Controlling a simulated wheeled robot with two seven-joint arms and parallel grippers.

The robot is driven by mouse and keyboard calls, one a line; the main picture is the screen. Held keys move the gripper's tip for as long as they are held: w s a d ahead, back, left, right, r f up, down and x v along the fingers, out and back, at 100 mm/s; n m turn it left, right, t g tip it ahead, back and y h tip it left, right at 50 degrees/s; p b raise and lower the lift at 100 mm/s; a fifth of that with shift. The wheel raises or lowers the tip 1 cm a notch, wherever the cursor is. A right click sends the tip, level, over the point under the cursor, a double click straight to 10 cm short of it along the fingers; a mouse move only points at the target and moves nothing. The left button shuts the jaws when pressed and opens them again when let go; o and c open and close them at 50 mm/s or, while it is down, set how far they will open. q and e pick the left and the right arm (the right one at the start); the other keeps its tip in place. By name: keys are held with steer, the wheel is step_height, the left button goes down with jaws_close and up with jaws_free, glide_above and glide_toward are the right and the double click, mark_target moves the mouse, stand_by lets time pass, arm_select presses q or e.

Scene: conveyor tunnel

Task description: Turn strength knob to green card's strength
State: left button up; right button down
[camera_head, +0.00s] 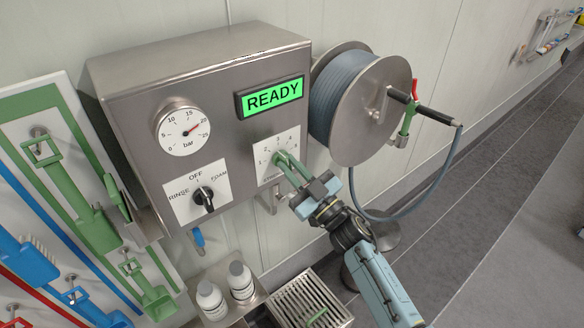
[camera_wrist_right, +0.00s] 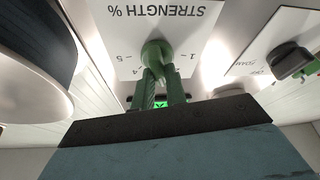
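The white strength dial plate (camera_head: 265,158), marked 1 to 5, is on the lower right of the steel control box. In the right wrist view it appears upside down with "STRENGTH %" (camera_wrist_right: 160,12). A round green strength knob (camera_wrist_right: 155,51) sits at its middle. My right gripper (camera_head: 284,162) is at this knob, and its green fingers (camera_wrist_right: 160,84) close around the knob's near side. The fingers hide much of the knob and some numbers, so I cannot tell its setting. No green card can be made out. My left gripper is out of view.
The box carries a green READY display (camera_head: 271,98), a bar gauge (camera_head: 184,128) and a black mode knob (camera_head: 203,199). A hose reel (camera_head: 375,105) stands close on the right. Below are two white bottles (camera_head: 240,280) and a grate (camera_head: 310,300). A tool board hangs left.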

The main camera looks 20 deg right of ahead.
steer(key=shift+n+g+y+p, duration=0.2)
steer(key=shift+n+g+y, duration=0.45)
steer(key=shift+n, duration=1.1)
steer(key=shift+n+g+y+p, duration=0.15)
steer(key=shift+n+g+y, duration=0.45)
steer(key=shift+n, duration=1.15)
steer(key=c, duration=1.4)
jaws_free()
steer(key=shift+c, duration=0.2)
steer(key=b+v, duration=0.2)
steer(key=v, duration=1.1)
steer(key=shift+s+d+b, duration=0.15)
steer(key=shift+s+b, duration=0.05)
steer(key=shift+b, duration=0.2)
